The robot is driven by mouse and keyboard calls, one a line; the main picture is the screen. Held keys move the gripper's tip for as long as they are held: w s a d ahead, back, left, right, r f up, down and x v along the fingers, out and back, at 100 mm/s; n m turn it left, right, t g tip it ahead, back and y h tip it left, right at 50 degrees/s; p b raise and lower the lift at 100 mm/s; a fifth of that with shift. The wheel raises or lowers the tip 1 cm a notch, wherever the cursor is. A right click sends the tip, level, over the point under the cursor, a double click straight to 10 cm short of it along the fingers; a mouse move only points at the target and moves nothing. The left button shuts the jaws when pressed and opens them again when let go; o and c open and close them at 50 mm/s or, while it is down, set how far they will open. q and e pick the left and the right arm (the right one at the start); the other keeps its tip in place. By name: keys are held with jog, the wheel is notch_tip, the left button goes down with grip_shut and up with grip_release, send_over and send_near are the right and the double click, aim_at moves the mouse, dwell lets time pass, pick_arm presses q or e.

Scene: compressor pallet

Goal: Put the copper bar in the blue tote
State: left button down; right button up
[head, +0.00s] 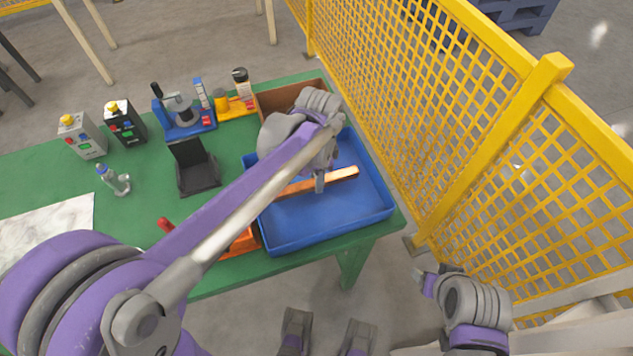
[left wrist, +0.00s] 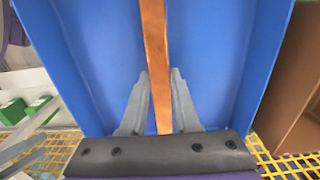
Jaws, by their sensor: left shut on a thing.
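The copper bar (head: 343,178) is long and orange-brown. In the head view it shows over the blue tote (head: 352,207), within its walls. My left gripper (head: 319,186) is shut on the bar; the arm hides part of bar and tote. In the left wrist view the bar (left wrist: 155,50) runs between the two fingers of my left gripper (left wrist: 160,76), with the tote's blue floor (left wrist: 100,60) behind it. I cannot tell whether the bar touches the floor. My right gripper (head: 428,283) is at the lower right, off the table; its finger state is unclear.
The green table (head: 232,147) holds two button boxes (head: 82,136), a bottle (head: 117,181), a black stand (head: 198,172) and a blue fixture (head: 185,115). A brown box (head: 272,98) stands behind the tote. A yellow mesh fence (head: 440,120) runs close along the right.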

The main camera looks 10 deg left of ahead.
pick_arm(q)
jog(key=shift+f, duration=1.05)
jog(key=shift+f, duration=0.2)
jog(key=c, duration=0.7)
grip_release()
jog(key=shift+r, duration=0.1)
jog(key=shift+o, duration=0.2)
jog(key=shift+r, duration=0.5)
notch_tip(320, 180, up, 11)
jog(key=p, duration=0.1)
jog(key=shift+r, duration=0.15)
jog(key=shift+w+d, duration=0.1)
